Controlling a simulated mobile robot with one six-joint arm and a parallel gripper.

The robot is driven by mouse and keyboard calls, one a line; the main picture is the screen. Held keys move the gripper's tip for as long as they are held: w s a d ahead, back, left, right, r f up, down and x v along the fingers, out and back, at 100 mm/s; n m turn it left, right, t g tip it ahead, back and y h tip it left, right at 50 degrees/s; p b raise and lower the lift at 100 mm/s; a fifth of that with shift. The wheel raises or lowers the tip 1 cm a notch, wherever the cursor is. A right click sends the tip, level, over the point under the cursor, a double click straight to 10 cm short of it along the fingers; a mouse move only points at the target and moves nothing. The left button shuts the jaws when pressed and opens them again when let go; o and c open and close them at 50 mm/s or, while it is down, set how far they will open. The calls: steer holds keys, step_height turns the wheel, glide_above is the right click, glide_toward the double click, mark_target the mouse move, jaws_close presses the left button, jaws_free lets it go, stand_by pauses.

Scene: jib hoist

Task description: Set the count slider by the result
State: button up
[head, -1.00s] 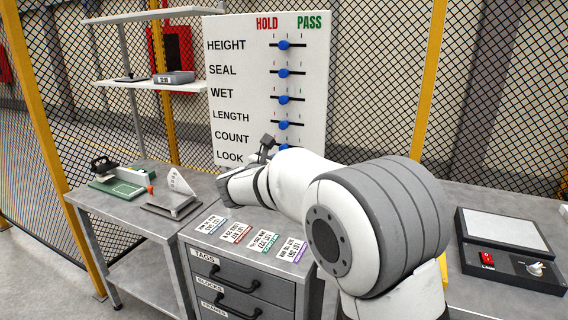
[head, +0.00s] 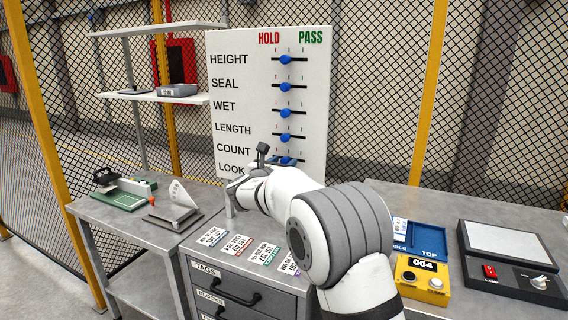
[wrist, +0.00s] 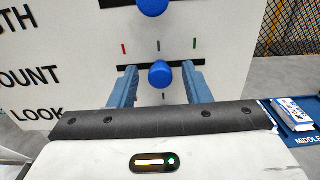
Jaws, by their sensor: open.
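The white slider board (head: 238,75) stands behind the bench, with HOLD at left and PASS at right above rows HEIGHT to LOOK. The visible blue knobs sit near the middle of their slots. In the wrist view, the COUNT knob (wrist: 160,74) is at mid-slot, below a middle grey tick, with a red tick to its left and a green one to its right. My gripper (wrist: 159,82) is open, its blue fingers on either side of this knob in the picture. Whether the fingers reach around it is unclear. In the head view my gripper (head: 281,160) covers much of the COUNT row. The LOOK knob is hidden.
A yellow box (head: 421,279) reading 004 and a blue tray (head: 427,240) marked TOP are at right, beside a grey-topped panel (head: 500,242) with a red switch. Several tags (head: 237,245) lie on the drawer cabinet. A green-based device (head: 124,194) sits on the left table.

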jaws_close()
stand_by(0.3)
steer(key=shift+s, duration=0.1)
